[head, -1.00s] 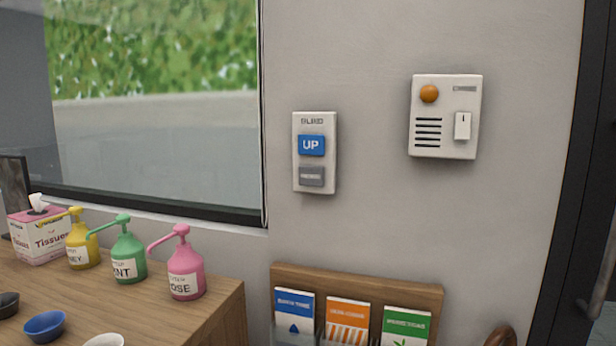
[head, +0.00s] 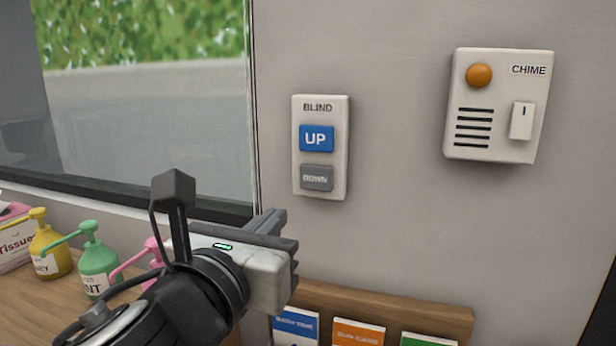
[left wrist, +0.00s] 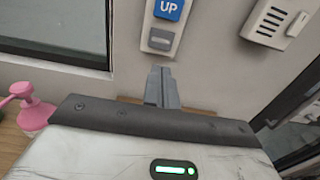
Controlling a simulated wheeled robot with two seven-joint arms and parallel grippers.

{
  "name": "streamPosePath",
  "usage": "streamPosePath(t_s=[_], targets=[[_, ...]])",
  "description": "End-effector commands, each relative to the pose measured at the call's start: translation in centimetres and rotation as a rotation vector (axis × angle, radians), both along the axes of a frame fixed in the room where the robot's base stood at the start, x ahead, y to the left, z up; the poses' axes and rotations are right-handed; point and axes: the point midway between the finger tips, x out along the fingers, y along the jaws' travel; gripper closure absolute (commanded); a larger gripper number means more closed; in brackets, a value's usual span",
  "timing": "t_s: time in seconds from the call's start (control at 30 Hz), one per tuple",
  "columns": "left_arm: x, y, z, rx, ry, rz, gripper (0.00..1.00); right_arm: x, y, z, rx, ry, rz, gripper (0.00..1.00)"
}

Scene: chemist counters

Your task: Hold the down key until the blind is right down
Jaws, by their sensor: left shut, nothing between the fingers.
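The blind switch plate (head: 320,187) is on the wall right of the window, with a blue UP key (head: 316,138) above a grey DOWN key (head: 316,178). The left wrist view also shows the UP key (left wrist: 169,9) and the grey key (left wrist: 160,40). My left gripper (head: 274,220) is shut and empty, below and left of the plate in the head view. In the left wrist view its fingers (left wrist: 160,78) point toward the wall just below the grey key, apart from it as far as I can tell. The window (head: 150,120) shows greenery; no blind shows in its visible part. My right gripper is out of view.
A white chime box (head: 490,140) with an orange knob is on the wall to the right. Pump bottles, among them a green one (head: 93,262), stand on the wooden counter at left. A wooden rack (head: 400,306) of packets is below the plate.

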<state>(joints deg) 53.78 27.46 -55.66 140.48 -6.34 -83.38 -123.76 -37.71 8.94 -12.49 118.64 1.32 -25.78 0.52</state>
Motion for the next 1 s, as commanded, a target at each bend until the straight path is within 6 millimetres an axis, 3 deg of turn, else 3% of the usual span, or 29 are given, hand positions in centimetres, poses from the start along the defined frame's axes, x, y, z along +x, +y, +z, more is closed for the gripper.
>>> streamPosePath(t_s=[0.3, 0.47, 1.0], targets=[[0.1, 0.0, 0.0, 0.001, 0.000, 0.000, 1.00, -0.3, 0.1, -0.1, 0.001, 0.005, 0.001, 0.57], [1.4, -0.5, 0.0, 0.000, 0.001, 0.001, 1.00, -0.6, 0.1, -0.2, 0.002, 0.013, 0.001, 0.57], [11.4, -3.7, 0.1, -0.002, 0.002, 0.000, 1.00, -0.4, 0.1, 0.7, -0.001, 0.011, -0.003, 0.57]])
